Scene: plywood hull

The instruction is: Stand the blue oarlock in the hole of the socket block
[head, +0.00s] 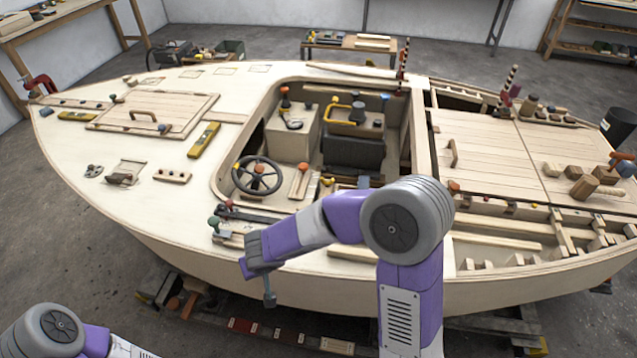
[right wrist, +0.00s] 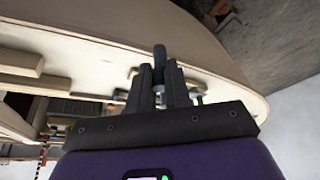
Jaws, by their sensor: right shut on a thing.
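My right gripper (head: 262,270) hangs beside the near side of the hull, in front of the deck edge. It is shut on a small dark blue-grey piece, which I take to be the blue oarlock (head: 269,297); its lower end shows below the fingers. In the right wrist view the gripper (right wrist: 159,85) has a dark rounded post of the oarlock (right wrist: 159,58) standing between its fingers; the rest of it is mostly hidden. A low wooden block with dark spots on its top (head: 172,176) lies on the foredeck; I cannot tell whether it is the socket block. My left gripper is out of view.
The plywood hull (head: 185,240) fills the middle. A steering wheel (head: 257,176) and cockpit lie behind my right arm. Yellow levels (head: 204,139) and a hatch (head: 150,112) are on the foredeck. Small knobbed parts crowd the near deck edge. Bare foredeck is free at left.

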